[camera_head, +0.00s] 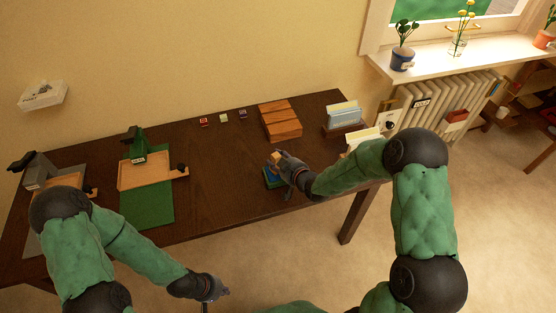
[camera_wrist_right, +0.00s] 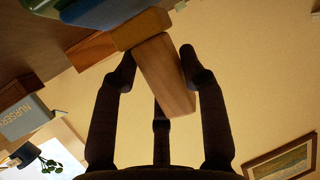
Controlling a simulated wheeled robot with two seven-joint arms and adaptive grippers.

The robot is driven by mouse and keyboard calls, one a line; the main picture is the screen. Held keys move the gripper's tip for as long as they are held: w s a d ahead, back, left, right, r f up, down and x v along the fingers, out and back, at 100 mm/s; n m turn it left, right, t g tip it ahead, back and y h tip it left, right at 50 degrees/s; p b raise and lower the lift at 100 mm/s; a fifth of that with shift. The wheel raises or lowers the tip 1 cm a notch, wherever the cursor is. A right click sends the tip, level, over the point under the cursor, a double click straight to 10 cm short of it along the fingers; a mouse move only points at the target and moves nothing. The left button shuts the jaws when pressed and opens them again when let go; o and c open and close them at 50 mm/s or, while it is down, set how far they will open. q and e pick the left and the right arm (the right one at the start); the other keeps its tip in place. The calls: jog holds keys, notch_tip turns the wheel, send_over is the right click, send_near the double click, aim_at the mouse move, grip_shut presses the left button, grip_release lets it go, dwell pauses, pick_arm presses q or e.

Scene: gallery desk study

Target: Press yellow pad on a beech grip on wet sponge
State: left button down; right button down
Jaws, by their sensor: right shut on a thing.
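My right gripper (camera_head: 287,163) is shut on the beech grip (camera_wrist_right: 165,75), which stands out between its dark fingers in the right wrist view. A yellow pad (camera_wrist_right: 140,28) sits on the far end of the grip. In the head view the grip (camera_head: 276,157) is just above a small blue and green thing (camera_head: 271,180), which looks like the wet sponge in its dish. I cannot tell whether the pad touches it. My left gripper (camera_head: 216,291) hangs empty in front of the desk; its fingers are too small to read.
The dark desk (camera_head: 225,185) carries a wooden slatted box (camera_head: 280,120), several small coloured pots (camera_head: 224,117) at the back and a card holder (camera_head: 343,118) on the right. A green mat (camera_head: 147,203) with a wooden tray lies left. The desk middle is clear.

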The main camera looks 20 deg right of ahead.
aim_at(278, 154)
jog(key=shift+f+b, duration=0.6)
jog(key=shift+b, duration=0.1)
dwell(2.3)
jog(key=shift+r+p, duration=2)
jog(key=shift+r, duration=1.65)
